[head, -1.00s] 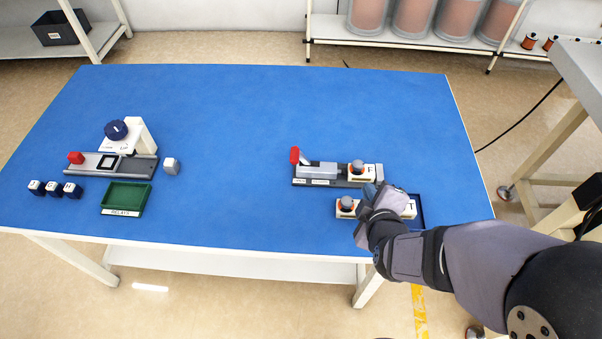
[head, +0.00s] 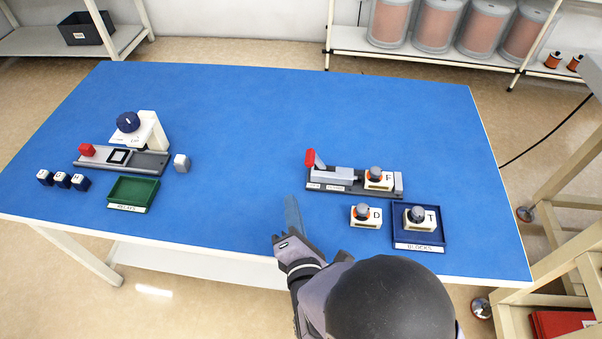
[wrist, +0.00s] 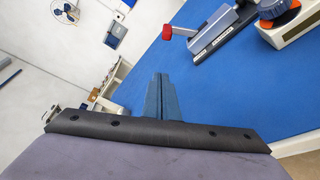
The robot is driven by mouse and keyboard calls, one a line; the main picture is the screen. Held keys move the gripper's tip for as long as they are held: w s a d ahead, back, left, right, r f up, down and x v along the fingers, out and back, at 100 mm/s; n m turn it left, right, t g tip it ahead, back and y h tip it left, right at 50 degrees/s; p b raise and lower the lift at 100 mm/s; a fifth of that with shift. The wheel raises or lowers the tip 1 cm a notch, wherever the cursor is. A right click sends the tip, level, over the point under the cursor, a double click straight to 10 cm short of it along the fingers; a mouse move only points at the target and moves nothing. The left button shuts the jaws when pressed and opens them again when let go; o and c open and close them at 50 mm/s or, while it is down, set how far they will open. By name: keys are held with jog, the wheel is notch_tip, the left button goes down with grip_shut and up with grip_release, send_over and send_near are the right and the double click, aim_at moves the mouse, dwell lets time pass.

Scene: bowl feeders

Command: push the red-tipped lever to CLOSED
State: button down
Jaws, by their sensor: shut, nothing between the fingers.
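The red-tipped lever (head: 311,158) stands up, tilted, at the left end of a grey clamp fixture (head: 345,182) on the right half of the blue table. Block F (head: 379,178) sits in the fixture's right end. In the wrist view the red tip (wrist: 167,32) shows at the upper middle. My gripper (head: 293,212) is shut and empty, to the left and nearer than the lever, apart from it. Its closed fingers also show in the wrist view (wrist: 159,95). The small labels on the fixture are too small to read.
Block D (head: 365,215) stands just in front of the fixture, and block T (head: 420,217) sits in a dark blue tray (head: 436,237). At the left are a dial fixture (head: 140,140), a green tray (head: 132,190) and several small blocks (head: 62,180). The table's middle is clear.

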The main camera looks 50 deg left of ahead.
jog(key=shift+w+a, duration=0.1)
jog(key=p+x, duration=0.1)
jog(key=x, duration=0.8)
jog(key=shift+f, duration=0.1)
jog(key=shift+w+d+r+p, duration=0.25)
jog(key=shift+w+r+p, duration=0.1)
jog(key=shift+w+p, duration=0.15)
jog(key=shift+w+d+r+p, duration=0.25)
jog(key=shift+w+r+p, duration=0.1)
jog(key=shift+w, duration=0.15)
jog(key=shift+w+d+r, duration=0.25)
jog(key=shift+w+d, duration=0.15)
jog(key=shift+d, duration=0.05)
